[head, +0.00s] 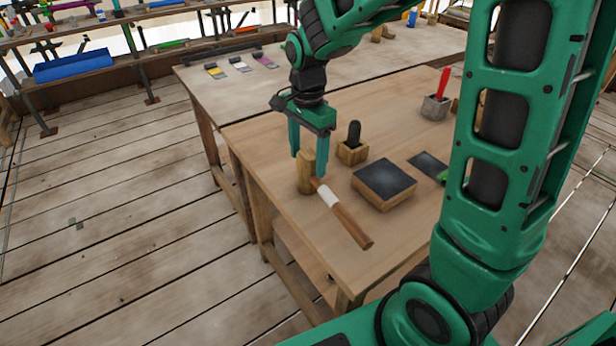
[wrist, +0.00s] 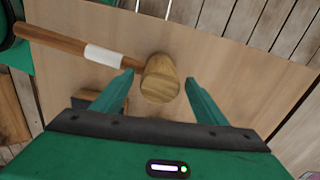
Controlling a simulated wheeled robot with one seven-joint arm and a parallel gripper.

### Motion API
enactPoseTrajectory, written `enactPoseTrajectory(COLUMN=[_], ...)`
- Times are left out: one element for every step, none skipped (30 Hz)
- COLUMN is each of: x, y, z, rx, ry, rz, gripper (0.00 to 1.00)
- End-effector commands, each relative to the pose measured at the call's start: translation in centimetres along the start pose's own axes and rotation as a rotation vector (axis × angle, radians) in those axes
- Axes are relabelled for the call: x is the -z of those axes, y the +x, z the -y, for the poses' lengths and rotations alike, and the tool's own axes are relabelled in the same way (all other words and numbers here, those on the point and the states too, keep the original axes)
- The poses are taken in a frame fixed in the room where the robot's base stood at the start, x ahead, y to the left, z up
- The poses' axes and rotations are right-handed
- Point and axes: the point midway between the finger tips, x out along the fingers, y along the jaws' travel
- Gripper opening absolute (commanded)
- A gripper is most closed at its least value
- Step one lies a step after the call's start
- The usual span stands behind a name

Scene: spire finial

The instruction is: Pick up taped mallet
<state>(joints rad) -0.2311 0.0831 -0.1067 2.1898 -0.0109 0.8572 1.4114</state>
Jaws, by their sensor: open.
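The taped mallet lies on the wooden table, with a wooden head (head: 305,172) and a brown handle (head: 352,226) wrapped in white tape near the head. The handle points toward the table's near edge. My gripper (head: 302,155) is open and points down at the mallet head. In the wrist view the mallet head (wrist: 160,79) shows between the two open fingers of my gripper (wrist: 161,82), and the white-taped handle (wrist: 70,45) runs off to the upper left. I cannot tell whether the fingers touch the head.
A dark-topped wooden block (head: 384,184) lies right of the mallet. A small wooden holder (head: 352,152) with a dark upright piece stands behind it. A grey block with a red handle (head: 436,105) stands farther back. The table's left edge is close to the mallet head.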

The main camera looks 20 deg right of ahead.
Motion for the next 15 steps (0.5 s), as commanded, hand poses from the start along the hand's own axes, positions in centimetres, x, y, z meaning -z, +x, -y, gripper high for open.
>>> enactPoseTrajectory(x=[0.0, 0.0, 0.01, 0.01, 0.01, 0.01, 0.01, 0.01, 0.01, 0.01, 0.01, 0.01, 0.02, 0.02, 0.02], y=[0.02, 0.01, 0.0, -0.01, -0.01, -0.01, -0.02, -0.02, -0.03, -0.03, -0.03, -0.03, -0.08, -0.08, -0.08], z=[0.01, 0.01, 0.01, 0.02, 0.02, 0.02, 0.02, 0.02, 0.02, 0.02, 0.02, 0.02, 0.05, 0.05, 0.05], rx=[0.0, 0.001, 0.001, 0.001, 0.001, 0.001, 0.001, 0.001, 0.001, 0.001, 0.001, 0.001, 0.002, 0.002, 0.002], ry=[0.0, 0.0, 0.0, 0.0, 0.0, 0.0, 0.0, 0.0, 0.0, 0.0, 0.0, 0.0, 0.0, 0.0, 0.0], rz=[0.0, 0.0, 0.0, 0.0, 0.0, 0.0, 0.0, 0.0, 0.0, 0.0, 0.0, 0.0, 0.0, 0.0, 0.0], gripper=[0.66, 0.66, 0.66, 0.66, 0.66, 0.59, 0.52, 0.45, 0.35, 0.28, 0.21, 0.17, 0.17, 0.17, 0.17])
